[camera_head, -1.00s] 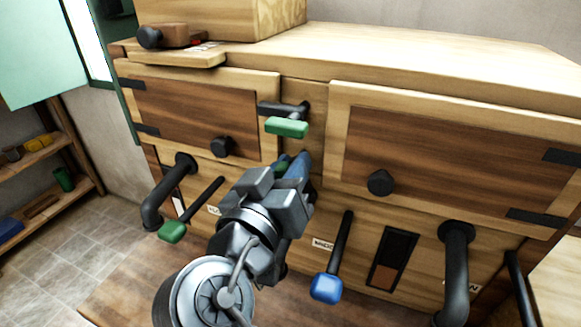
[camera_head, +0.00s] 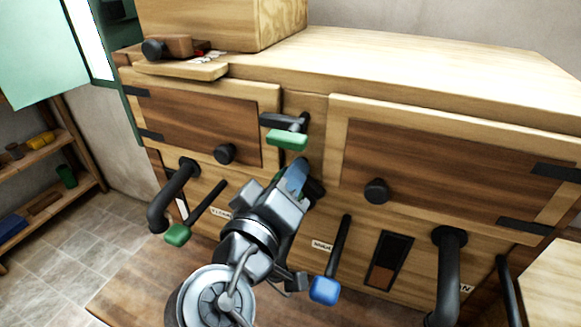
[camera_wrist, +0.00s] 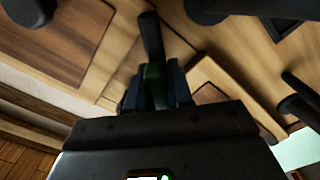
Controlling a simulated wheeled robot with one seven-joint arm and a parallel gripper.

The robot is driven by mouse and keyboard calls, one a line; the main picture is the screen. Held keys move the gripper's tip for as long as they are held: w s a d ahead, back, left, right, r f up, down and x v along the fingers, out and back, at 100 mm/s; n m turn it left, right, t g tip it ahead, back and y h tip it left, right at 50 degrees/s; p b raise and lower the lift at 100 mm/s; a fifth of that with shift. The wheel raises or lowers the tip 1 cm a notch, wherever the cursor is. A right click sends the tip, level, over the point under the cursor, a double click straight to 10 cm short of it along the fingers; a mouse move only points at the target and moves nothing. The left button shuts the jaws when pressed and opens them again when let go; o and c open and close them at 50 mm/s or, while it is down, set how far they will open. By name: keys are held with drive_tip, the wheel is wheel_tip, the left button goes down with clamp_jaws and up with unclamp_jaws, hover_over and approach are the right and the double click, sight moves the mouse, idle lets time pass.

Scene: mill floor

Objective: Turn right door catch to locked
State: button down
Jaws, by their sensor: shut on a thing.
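The wooden cabinet has a left door (camera_head: 200,118) and a right door (camera_head: 440,170), both shut. On the post between them, an upper catch (camera_head: 288,139) has a black lever and a green grip; nothing touches it. My gripper (camera_head: 294,180) is below it, shut on the green grip of a lower catch. In the wrist view, this lower catch (camera_wrist: 151,38) shows its black lever running up from the green grip (camera_wrist: 153,82) between the blue jaws. My gripper hides most of it in the head view. I cannot read its locked mark.
A green-ended lever (camera_head: 178,234) and a blue-ended lever (camera_head: 325,289) stick out below the doors. Thick black pipe handles (camera_head: 449,275) and door knobs (camera_head: 376,191) also jut out. A box (camera_head: 220,22) stands on top; shelves (camera_head: 35,150) are at left.

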drive_tip(key=n+p, duration=0.1)
drive_tip(key=n, duration=0.2)
drive_tip(key=shift+n, duration=0.3)
drive_tip(key=n, duration=0.4)
drive_tip(key=shift+a+f, duration=0.1)
drive_tip(key=shift+f, duration=0.1)
drive_tip(key=shift+n, duration=0.4)
drive_tip(key=c, duration=1.1)
unclamp_jaws()
drive_tip(key=b+v, duration=0.1)
drive_tip(key=v, duration=0.5)
drive_tip(key=shift+s+f, duration=0.1)
drive_tip(key=shift+s, duration=0.15)
drive_tip(key=shift+s+a, duration=0.25)
drive_tip(key=shift+s, duration=0.35)
